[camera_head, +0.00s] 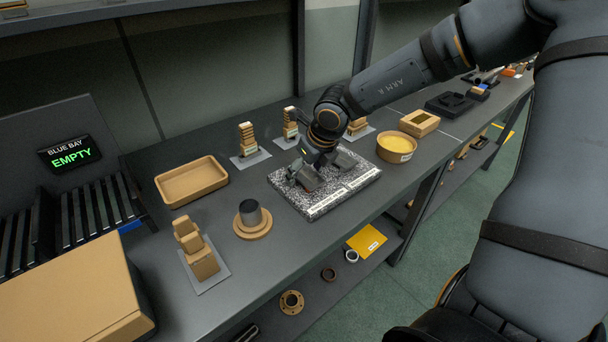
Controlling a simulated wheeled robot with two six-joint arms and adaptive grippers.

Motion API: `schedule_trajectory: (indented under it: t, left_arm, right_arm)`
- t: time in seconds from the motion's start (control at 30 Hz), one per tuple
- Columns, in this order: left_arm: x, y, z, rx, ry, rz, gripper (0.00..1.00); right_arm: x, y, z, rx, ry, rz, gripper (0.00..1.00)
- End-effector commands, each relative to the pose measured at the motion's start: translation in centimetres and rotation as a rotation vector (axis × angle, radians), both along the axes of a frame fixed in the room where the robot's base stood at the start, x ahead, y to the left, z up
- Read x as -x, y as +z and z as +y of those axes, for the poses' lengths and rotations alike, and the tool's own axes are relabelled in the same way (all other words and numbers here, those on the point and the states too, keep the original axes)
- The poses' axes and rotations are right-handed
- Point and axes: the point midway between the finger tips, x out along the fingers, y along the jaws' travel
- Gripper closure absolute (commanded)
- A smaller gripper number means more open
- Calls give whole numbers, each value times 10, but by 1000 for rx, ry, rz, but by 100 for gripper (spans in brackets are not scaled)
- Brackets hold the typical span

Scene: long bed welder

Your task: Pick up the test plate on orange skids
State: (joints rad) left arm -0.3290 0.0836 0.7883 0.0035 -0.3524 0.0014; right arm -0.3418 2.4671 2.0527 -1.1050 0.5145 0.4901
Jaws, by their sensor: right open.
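My right gripper (325,174) comes down from the upper right over a black-and-white speckled slab (345,189) on the bench. Its grey fingers are spread apart, low over the slab's top. I cannot make out a plate on orange skids; anything small between or under the fingers is hidden by the gripper. The slab has pale label strips along its front edge. My left gripper is out of view.
A lower shelf holds rings and a yellow envelope (366,241).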

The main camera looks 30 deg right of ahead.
Motion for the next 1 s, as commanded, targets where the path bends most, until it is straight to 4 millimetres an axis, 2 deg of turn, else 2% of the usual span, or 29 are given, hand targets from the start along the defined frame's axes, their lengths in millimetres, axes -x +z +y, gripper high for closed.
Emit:
schedule_trajectory:
  t: [0.1,0.63,1.0]
  left_arm:
    - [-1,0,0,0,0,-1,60]
    - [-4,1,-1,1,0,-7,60]
    - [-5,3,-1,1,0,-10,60]
  right_arm:
    - [0,0,0,0,0,0,26]
    - [0,1,0,0,0,0,98]
    - [-1,6,-2,-1,-2,-4,100]
